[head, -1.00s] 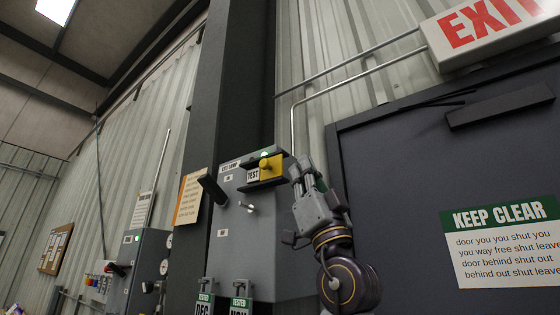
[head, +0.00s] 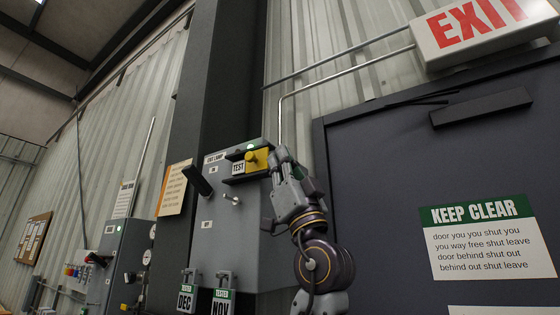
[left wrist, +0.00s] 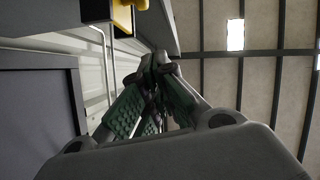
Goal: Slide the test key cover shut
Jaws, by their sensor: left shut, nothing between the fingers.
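The test key cover (head: 257,160) is a yellow slide with a round knob. It sits between dark rails on the grey panel (head: 225,240), just right of the TEST label (head: 238,168). In the left wrist view the yellow cover (left wrist: 122,17) shows at the top, partly cut off. My left gripper (head: 282,154) is shut and empty, with its fingertips just right of the cover's right end. In the left wrist view its green-padded fingers (left wrist: 160,62) meet at the tips, below and right of the cover. I cannot tell whether they touch it. My right gripper is out of view.
A black lever (head: 196,180) and a small silver toggle (head: 232,199) stick out of the panel left of the gripper. Two tags (head: 186,297) hang below. A dark door (head: 390,180) with a KEEP CLEAR sign (head: 480,237) is at right. Conduit (head: 345,68) runs above.

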